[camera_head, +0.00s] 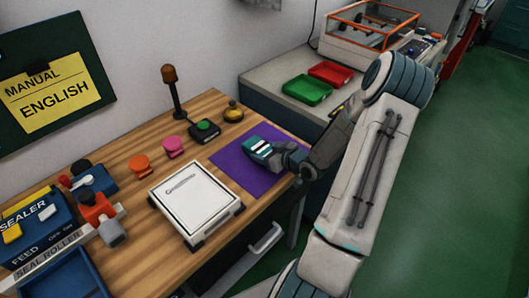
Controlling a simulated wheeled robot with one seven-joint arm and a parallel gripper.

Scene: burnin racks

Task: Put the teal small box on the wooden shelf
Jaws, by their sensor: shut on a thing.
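A teal small box (257,144) with white bands is at the end of my arm, over the purple mat (228,166). My gripper (277,154) is shut on the box from its right side. The fingertips are small and partly hidden in this view. I cannot tell whether the box touches the mat or hangs just above it. The wooden-topped bench (135,232) lies under the mat. I see no separate wooden shelf in this view.
A white scale-like device (194,200) stands left of the mat. A black box with a green button (205,128), a yellow item (233,111) and a lamp post (175,93) stand behind. Green (306,89) and red (331,73) trays sit on the grey counter.

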